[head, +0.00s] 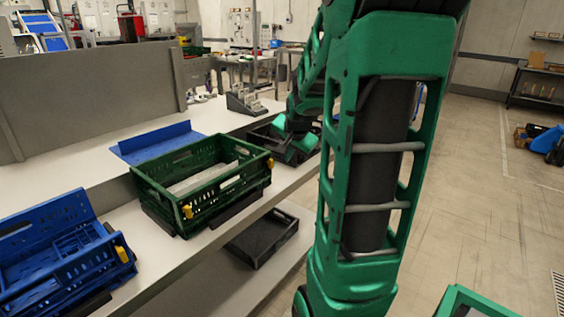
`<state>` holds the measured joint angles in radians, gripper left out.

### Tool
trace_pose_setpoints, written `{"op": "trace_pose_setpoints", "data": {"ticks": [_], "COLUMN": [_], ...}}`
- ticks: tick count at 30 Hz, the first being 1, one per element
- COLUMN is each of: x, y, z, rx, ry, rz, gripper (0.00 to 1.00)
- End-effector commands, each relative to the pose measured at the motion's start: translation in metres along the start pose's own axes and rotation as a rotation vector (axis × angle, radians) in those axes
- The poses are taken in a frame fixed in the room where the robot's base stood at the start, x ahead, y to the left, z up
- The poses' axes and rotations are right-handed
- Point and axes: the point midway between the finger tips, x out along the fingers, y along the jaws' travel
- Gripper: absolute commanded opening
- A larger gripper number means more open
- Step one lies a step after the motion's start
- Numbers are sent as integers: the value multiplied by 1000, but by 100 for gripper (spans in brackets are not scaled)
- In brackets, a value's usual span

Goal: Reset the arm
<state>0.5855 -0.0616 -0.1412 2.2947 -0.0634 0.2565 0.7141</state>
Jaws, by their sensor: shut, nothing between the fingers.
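My green arm fills the middle and right of the head view. It reaches up and back down over the far part of the bench. My gripper (293,150) is at its far end, small and dark with green parts, shut and empty. It is over or in front of a black tray-like object (262,139) on the bench. I cannot tell whether they touch. My forearm hides part of the bench behind it.
A green crate (161,191) with yellow latches stands on the light bench (118,221). A blue crate (116,250) is at the lower left. A blue panel (155,139) lies behind the green crate. A black tray (262,238) is below. The floor (475,190) at right is mostly clear.

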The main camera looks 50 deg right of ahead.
Motion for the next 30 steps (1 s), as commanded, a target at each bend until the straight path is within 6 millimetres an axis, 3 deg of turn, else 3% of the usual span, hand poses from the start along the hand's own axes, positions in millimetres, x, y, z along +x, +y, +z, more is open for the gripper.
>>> {"op": "trace_pose_setpoints", "data": {"ticks": [6,23,26,30], "x": [-14,-16,-23,-50], "y": [1,1,6,30], "z": [0,1,13,61], "rx": [1,-2,-41,-205], "ry": [0,-2,-24,-127], "rz": [1,3,19,86], "gripper": [0,0,0,0]}}
